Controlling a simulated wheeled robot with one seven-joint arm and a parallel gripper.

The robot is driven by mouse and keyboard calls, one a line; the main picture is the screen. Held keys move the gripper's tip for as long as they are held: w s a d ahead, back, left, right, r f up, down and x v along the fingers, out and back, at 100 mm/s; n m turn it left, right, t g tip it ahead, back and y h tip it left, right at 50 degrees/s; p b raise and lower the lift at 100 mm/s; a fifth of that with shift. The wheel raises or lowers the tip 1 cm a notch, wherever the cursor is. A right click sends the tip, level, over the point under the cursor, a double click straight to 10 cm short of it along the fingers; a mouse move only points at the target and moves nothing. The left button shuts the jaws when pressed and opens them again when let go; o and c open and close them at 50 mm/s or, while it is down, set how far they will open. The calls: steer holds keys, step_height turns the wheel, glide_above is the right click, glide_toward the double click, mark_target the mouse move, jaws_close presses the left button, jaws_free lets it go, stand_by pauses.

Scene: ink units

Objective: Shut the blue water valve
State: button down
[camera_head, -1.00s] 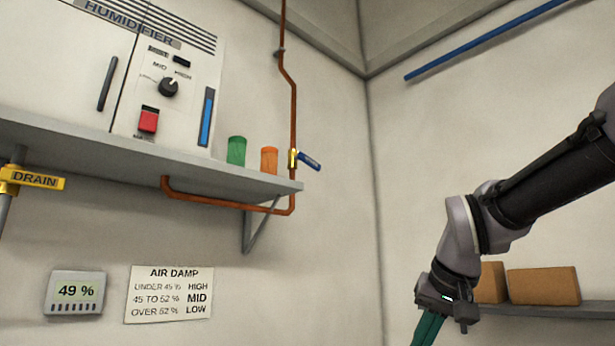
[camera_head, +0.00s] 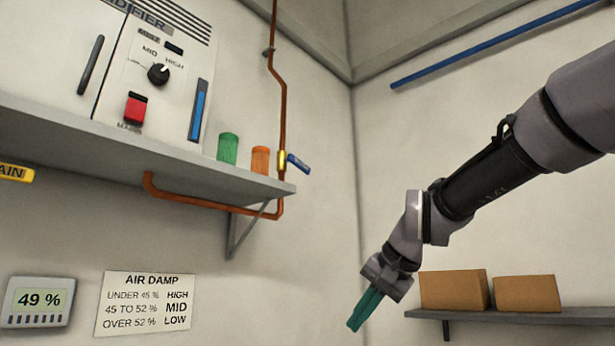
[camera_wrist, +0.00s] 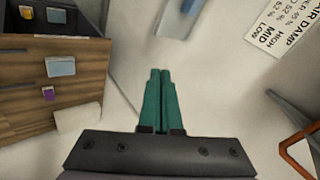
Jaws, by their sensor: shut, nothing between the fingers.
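The blue valve lever (camera_head: 298,162) sits on a brass valve body (camera_head: 282,161) in the copper pipe (camera_head: 278,100), at the right end of the shelf. The lever points right and slightly down, across the upright pipe. My gripper (camera_head: 356,322) has green fingers and is shut and empty. It is below and to the right of the valve, well apart from it. In the wrist view the closed green fingers (camera_wrist: 158,75) point up the picture. The valve does not show in that view.
The humidifier (camera_head: 140,60) stands on the grey shelf (camera_head: 60,140) with a green cup (camera_head: 228,147) and an orange cup (camera_head: 260,159). Boxes (camera_head: 453,290) sit on a right shelf. The wall between valve and gripper is clear.

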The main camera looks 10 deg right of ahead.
mark_target(296, 165)
steer(key=w+d+r+m+t+y, duration=0.1)
steer(key=w+r+m+t+y, duration=0.3)
steer(key=w+r+m, duration=1.1)
steer(key=w+d+r+m+t+y, duration=0.1)
steer(key=w+r+m+t+y, duration=0.2)
steer(key=w+r+m+t, duration=1.1)
steer(key=w+a+r+n+g, duration=0.4)
steer(key=w+r+g, duration=0.2)
steer(key=r, duration=0.5)
steer(key=shift+a+g, duration=0.15)
steer(key=shift+g, duration=0.95)
